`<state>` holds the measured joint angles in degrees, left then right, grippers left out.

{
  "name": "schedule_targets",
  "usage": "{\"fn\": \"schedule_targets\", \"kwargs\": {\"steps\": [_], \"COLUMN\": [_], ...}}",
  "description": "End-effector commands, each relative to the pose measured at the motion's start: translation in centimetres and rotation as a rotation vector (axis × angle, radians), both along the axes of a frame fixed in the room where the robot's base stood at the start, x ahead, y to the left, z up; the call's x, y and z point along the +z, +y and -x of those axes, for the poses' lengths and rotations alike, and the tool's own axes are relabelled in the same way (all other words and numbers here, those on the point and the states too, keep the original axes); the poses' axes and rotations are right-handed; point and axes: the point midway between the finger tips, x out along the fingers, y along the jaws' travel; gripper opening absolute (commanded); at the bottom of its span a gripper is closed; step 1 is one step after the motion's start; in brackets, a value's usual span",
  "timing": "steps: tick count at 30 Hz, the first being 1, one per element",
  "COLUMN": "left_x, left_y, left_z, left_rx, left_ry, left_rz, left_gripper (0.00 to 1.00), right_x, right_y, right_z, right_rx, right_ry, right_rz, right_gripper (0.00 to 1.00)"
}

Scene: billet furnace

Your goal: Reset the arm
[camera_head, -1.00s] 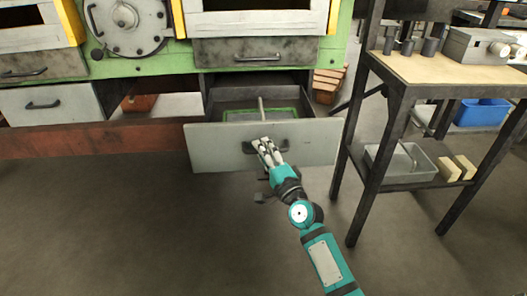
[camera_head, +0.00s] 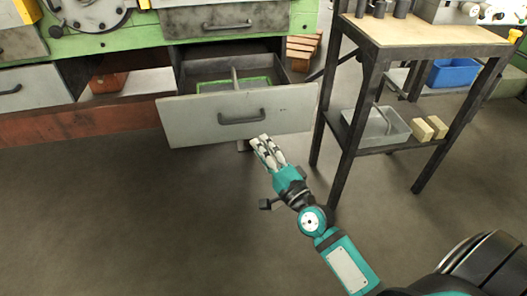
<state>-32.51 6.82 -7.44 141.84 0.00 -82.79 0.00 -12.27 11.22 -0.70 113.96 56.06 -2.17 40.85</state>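My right arm comes in from the lower right, and its gripper (camera_head: 262,143) is just below the front of an open drawer (camera_head: 185,122). The fingers point up toward the dark drawer handle (camera_head: 242,117) but are apart from it. The two fingers lie close to each other, and I cannot tell whether they are fully shut. Nothing shows between them. The drawer is pulled out, with a green-edged item (camera_head: 232,85) inside. My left gripper is not in view.
A metal table with a wooden top (camera_head: 425,33) stands to the right. Its lower shelf holds a grey bin (camera_head: 385,127) and two yellowish blocks (camera_head: 430,128). A blue bin (camera_head: 455,72) is behind. The floor in front is clear.

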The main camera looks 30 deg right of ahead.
Motion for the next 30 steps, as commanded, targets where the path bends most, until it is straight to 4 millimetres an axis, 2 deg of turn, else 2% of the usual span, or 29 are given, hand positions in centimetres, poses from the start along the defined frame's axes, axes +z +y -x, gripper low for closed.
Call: {"fn": "schedule_targets", "kwargs": {"steps": [4, 17, 20, 23, 25, 27, 30], "left_x": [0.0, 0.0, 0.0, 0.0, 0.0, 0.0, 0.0], "left_y": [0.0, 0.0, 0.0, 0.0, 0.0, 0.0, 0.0], "left_z": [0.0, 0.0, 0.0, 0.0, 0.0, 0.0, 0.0], "left_rx": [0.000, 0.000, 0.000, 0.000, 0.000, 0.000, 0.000], "left_ry": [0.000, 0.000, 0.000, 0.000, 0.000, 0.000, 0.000], "left_rz": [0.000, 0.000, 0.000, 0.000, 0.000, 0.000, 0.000], "left_gripper": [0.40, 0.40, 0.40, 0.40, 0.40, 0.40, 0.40], "right_x": [-0.1, -0.1, -0.3, -1.5, -3.2, -5.5, -8.9], "right_y": [0.0, 0.0, 0.6, 2.9, 5.2, 7.4, 9.0], "right_z": [0.7, 0.6, 0.9, 1.9, 3.5, 5.8, 9.4], "right_rx": [0.000, 0.000, 0.016, 0.080, 0.156, 0.248, 0.370], "right_ry": [-0.001, -0.001, 0.012, 0.064, 0.129, 0.210, 0.330], "right_rz": [-0.002, -0.002, 0.030, 0.162, 0.329, 0.542, 0.835], "right_gripper": [0.36, 0.36, 0.36, 0.36, 0.36, 0.36, 0.36]}}
